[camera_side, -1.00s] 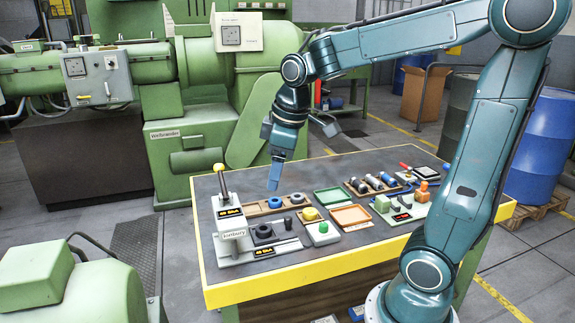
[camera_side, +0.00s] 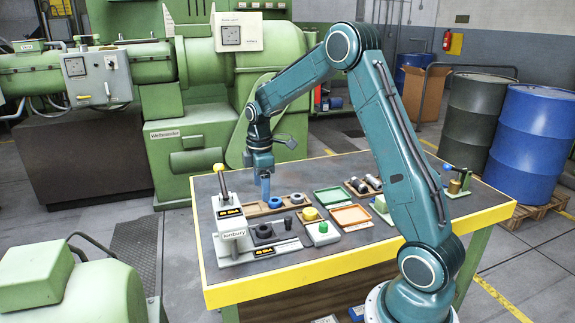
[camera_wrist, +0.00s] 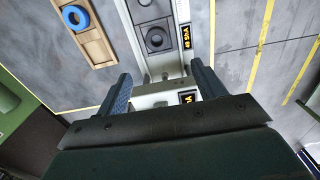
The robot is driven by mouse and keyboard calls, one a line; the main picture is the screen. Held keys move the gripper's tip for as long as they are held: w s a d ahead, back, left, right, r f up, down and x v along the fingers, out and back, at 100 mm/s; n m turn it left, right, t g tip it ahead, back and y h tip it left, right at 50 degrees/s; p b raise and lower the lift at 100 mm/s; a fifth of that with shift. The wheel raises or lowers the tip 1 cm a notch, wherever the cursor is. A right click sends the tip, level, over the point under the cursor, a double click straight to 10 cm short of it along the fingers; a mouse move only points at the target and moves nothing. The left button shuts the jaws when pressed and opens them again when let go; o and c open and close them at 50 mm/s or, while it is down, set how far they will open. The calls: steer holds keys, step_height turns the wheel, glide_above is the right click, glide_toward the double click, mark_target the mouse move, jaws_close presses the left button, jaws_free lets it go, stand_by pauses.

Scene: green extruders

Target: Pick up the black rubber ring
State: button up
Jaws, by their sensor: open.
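My gripper (camera_side: 265,187) points down, open and empty, above the back left of the bench. In the wrist view its fingers (camera_wrist: 161,75) stand apart with no ring between them. In the side view a dark ring (camera_side: 297,198) sits in the wooden tray, beside a blue ring (camera_side: 275,203). Another dark ring (camera_side: 264,231) sits on a black block of the grey fixture in front; it also shows in the wrist view (camera_wrist: 155,40). I cannot tell which dark ring is rubber. The blue ring shows in the wrist view (camera_wrist: 75,17).
The lever press (camera_side: 230,220) stands at the left end of the bench. A green tray (camera_side: 333,196) and an orange tray (camera_side: 351,215) lie to the right. A white box with a green button (camera_side: 322,234) stands near the front. My arm hides some of the right side.

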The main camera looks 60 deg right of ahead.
steer(key=shift+d+f, duration=0.2)
steer(key=shift+f, duration=0.05)
steer(key=shift+f, duration=0.15)
steer(key=shift+f, duration=4.15)
steer(key=shift+w+d+f, duration=0.1)
steer(key=shift+f, duration=1.2)
steer(key=shift+w+d+f, duration=0.1)
steer(key=shift+f, duration=1.2)
